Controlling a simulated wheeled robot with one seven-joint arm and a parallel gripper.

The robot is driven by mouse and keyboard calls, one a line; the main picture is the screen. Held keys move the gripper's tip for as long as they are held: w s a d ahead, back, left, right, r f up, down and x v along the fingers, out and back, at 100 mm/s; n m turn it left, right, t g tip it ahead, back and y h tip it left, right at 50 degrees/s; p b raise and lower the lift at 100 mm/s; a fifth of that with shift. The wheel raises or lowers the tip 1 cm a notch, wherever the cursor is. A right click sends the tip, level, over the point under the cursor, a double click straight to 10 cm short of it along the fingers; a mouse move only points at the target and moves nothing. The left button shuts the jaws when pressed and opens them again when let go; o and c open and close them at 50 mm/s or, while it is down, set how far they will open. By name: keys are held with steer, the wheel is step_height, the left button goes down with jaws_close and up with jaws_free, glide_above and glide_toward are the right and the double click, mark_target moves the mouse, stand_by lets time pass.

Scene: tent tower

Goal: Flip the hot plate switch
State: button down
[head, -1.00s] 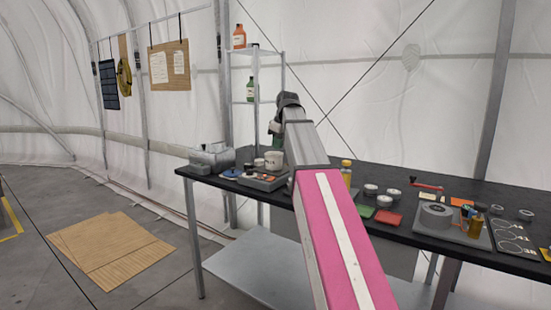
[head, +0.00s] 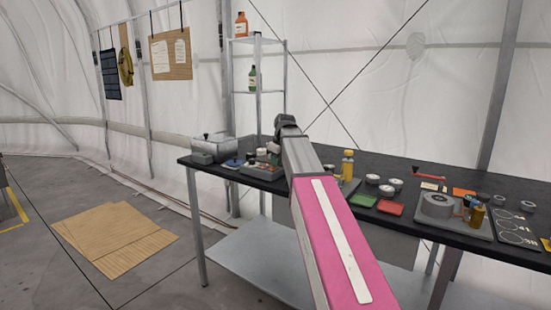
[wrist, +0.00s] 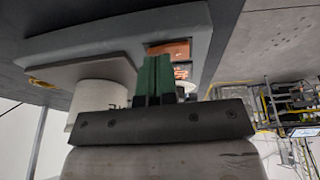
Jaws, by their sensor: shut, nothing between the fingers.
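A grey device that looks like the hot plate (wrist: 190,30) fills the upper middle of the wrist view, with a white cylindrical container (wrist: 100,95) against its plate. An orange-red panel (wrist: 170,48), possibly the switch, is set in its face. My gripper (wrist: 157,62) has its green fingers together and empty, right in front of this panel and partly covering it. I cannot tell whether they touch it. In the head view the grey device (head: 258,172) sits on the left part of the black table, below my wrist; the gripper's fingertips are hardly visible there.
A grey metal box (head: 212,149) stands at the table's left end. Green and red trays (head: 390,208), white-lidded jars (head: 386,190) and a yellow bottle (head: 347,165) lie right of my arm. A wire shelf (head: 258,92) with bottles stands behind.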

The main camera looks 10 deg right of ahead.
stand_by(0.3)
steer(key=shift+d+f, duration=0.15)
steer(key=shift+f, duration=0.35)
steer(key=shift+s, duration=0.1)
steer(key=shift+s+a, duration=0.6)
steer(key=shift+a, duration=0.05)
steer(key=shift+r, duration=0.15)
steer(key=shift+w+a+r, duration=0.1)
steer(key=shift+a+r, duration=0.05)
steer(key=shift+r, duration=0.1)
steer(key=w+v, duration=0.1)
steer(key=v, duration=1.2)
steer(key=shift+w+d+r, duration=0.2)
steer(key=shift+d+r, duration=0.05)
steer(key=shift+r, duration=0.25)
